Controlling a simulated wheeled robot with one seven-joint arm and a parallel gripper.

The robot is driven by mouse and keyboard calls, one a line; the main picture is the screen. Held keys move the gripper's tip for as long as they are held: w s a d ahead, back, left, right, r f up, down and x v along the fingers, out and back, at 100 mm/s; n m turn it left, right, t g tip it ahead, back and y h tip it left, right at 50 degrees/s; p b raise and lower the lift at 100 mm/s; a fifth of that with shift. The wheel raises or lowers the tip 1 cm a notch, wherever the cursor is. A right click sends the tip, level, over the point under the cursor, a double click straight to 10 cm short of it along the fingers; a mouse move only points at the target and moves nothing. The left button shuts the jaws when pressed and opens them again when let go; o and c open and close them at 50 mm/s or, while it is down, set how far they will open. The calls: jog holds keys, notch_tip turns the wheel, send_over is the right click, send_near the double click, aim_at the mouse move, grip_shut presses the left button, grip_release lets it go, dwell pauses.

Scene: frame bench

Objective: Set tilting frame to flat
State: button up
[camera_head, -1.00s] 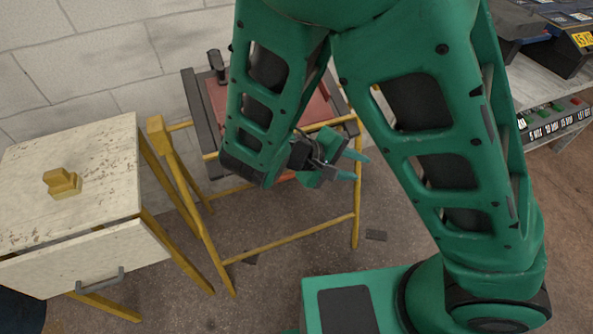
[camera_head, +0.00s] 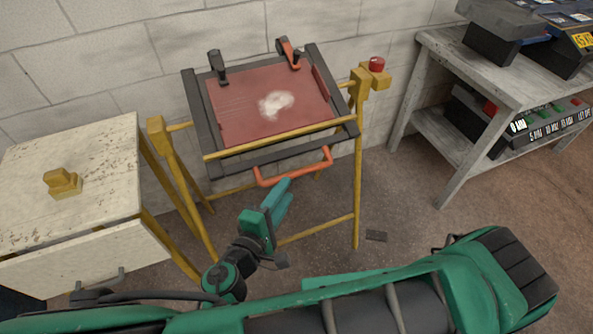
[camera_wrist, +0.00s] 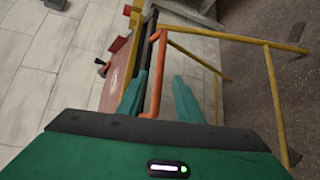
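The tilting frame (camera_head: 199,120) is a dark frame around a red panel (camera_head: 235,105) with a pale smudge, held on a yellow stand (camera_head: 358,185). It appears to slope down toward the front, but its exact angle is hard to tell. An orange handle (camera_head: 293,172) sticks out from its front edge; it also shows in the wrist view (camera_wrist: 154,82). My gripper (camera_head: 277,198) is just below and in front of the handle. In the wrist view my gripper (camera_wrist: 160,98) has its fingers apart, with the handle appearing between them. Contact cannot be seen.
A worn white cabinet (camera_head: 110,165) with a yellow block (camera_head: 63,183) on top stands at left. A red button on a yellow box (camera_head: 376,72) sits at the stand's right. A grey workbench (camera_head: 460,75) with equipment is at right. A wall stands behind.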

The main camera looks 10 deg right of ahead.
aim_at(295, 176)
jog(key=x, duration=0.9)
jog(key=shift+d, duration=0.1)
grip_shut()
